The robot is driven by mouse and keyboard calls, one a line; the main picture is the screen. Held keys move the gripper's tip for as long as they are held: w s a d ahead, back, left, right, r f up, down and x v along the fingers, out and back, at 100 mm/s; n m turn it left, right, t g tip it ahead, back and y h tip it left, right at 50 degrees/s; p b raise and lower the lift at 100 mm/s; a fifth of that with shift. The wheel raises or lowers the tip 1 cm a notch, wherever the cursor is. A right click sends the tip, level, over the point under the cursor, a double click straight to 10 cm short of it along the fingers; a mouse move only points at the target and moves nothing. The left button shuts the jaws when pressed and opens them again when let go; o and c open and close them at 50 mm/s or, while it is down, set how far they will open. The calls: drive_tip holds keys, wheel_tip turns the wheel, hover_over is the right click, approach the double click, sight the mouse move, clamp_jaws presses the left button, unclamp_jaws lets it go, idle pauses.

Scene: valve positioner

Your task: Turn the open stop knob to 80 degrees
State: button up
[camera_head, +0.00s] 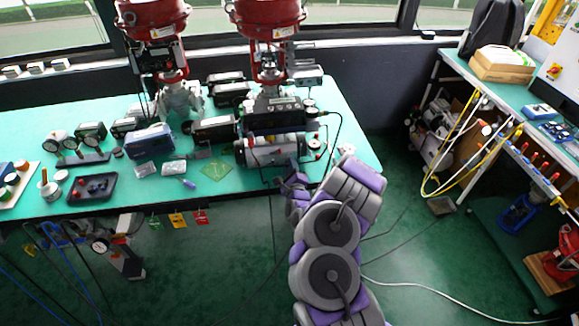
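The valve positioner, a dark unit over a silver cylinder (272,151), sits near the right part of the green table, below a red valve actuator (268,14). Small round gauges or knobs (314,145) show at its right end. I cannot tell which small part is the open stop knob. My purple and grey arm reaches up from the bottom of the view. My gripper (284,183) is at the table's front edge, just below and in front of the cylinder's right half. Its fingers are small and dark, so their opening and any contact are unclear.
The green table (345,125) carries a second red valve (153,20), a blue-grey box (149,141), a black tray (91,188) and several gauges at left. A cable (338,122) hangs right of the positioner. A second bench (470,75) stands at right, with open floor between.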

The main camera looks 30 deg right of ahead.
drive_tip(key=shift+o, duration=1.4)
drive_tip(key=shift+f, duration=0.1)
drive_tip(key=shift+o, duration=0.6)
drive_tip(key=p+v, duration=0.5)
drive_tip(key=v, duration=1.2)
drive_tip(key=shift+s, duration=0.1)
